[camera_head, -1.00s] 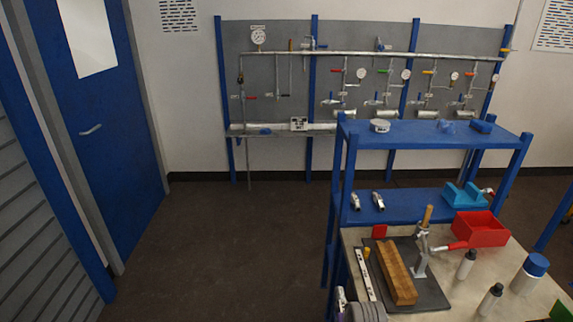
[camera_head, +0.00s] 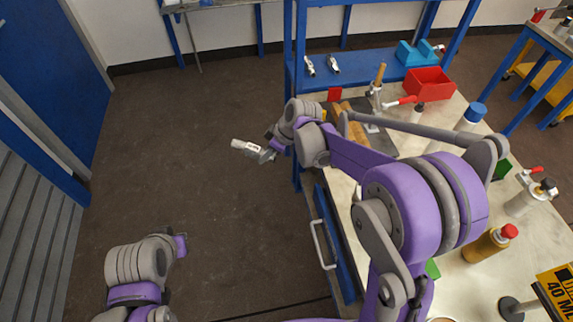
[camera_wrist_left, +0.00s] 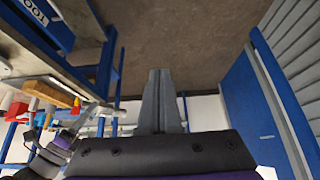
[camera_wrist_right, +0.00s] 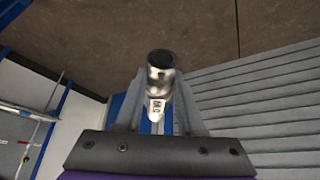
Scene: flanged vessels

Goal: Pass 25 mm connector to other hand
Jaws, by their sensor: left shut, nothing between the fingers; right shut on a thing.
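The connector (camera_head: 243,146), a short silvery metal tube, is held in my right gripper (camera_head: 262,153) over open floor, left of the workbench. In the right wrist view the connector (camera_wrist_right: 160,72) sticks out beyond the fingers of my right gripper (camera_wrist_right: 159,102), which clasp it on both sides.
The workbench (camera_head: 455,103) at right carries a red bin (camera_head: 429,84), a clamp (camera_head: 377,95) and bottles. Two similar metal fittings (camera_head: 309,66) (camera_head: 333,65) lie on the blue shelf (camera_head: 355,78). The floor (camera_head: 200,200) between my arms is clear. A blue door stands at far left.

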